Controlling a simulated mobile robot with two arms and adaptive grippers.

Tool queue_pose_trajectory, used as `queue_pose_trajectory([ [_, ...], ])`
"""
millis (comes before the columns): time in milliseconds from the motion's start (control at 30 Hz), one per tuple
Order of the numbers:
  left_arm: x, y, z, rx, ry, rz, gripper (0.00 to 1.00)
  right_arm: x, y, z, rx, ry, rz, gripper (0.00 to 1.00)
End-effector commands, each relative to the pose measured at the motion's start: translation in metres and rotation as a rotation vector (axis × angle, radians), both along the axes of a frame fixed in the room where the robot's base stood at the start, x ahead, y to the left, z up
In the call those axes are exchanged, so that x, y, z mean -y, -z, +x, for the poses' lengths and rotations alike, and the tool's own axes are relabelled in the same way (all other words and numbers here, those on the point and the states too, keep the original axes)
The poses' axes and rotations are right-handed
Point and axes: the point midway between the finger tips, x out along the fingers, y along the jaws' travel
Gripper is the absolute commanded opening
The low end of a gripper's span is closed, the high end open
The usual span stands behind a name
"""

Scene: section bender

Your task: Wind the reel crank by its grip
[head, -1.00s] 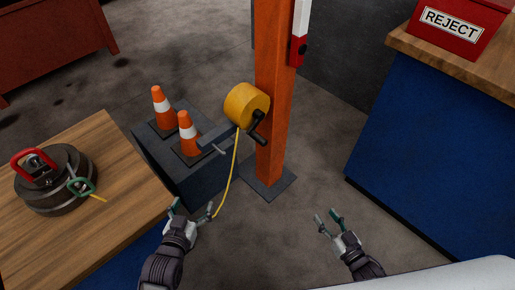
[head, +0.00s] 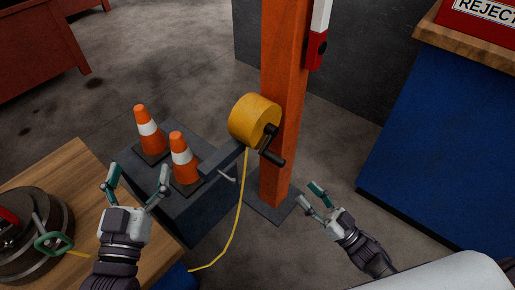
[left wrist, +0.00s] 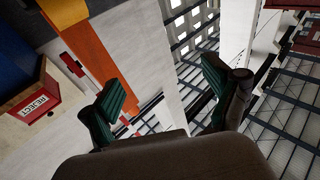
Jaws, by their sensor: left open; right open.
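The yellow reel (head: 253,119) is mounted on the orange post. Its black crank (head: 268,139) faces me, and the dark grip (head: 272,157) sticks out at the crank's lower end. A yellow line (head: 239,215) hangs from the reel and runs down to the left. My left gripper (head: 137,184) is open and empty, left of the reel and in front of the cones. Its fingers also show in the left wrist view (left wrist: 165,90), spread with nothing between them. My right gripper (head: 310,196) is open and empty, below and right of the crank. Both are apart from the crank.
Two orange cones (head: 181,160) stand on a dark box (head: 215,205) left of the orange post (head: 284,100). A wooden table (head: 60,165) at left carries round dark weights (head: 50,208). A blue counter (head: 440,130) with a red reject bin (head: 485,22) is at right.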

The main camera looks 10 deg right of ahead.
Motion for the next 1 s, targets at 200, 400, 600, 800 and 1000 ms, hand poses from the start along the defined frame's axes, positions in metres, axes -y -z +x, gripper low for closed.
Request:
queue_pose_trajectory([
  [200, 0.001, -0.006, -0.002, 0.031, 0.002, -0.008, 0.89, -0.008, -0.006, 0.011, 0.006, -0.004, 0.001, 0.5],
  [400, 0.002, -0.019, -0.004, 0.116, 0.007, -0.032, 0.89, -0.029, -0.021, 0.041, 0.009, -0.003, 0.004, 0.5],
  [600, 0.003, -0.038, -0.011, 0.234, 0.014, -0.064, 0.89, -0.052, -0.036, 0.073, 0.008, -0.003, 0.002, 0.5],
  [800, 0.003, -0.054, -0.019, 0.332, 0.019, -0.091, 0.89, -0.067, -0.048, 0.095, 0.005, -0.003, 0.002, 0.5],
  [1000, 0.003, -0.06, -0.023, 0.374, 0.021, -0.104, 0.89, -0.073, -0.052, 0.104, 0.003, -0.002, 0.001, 0.5],
])
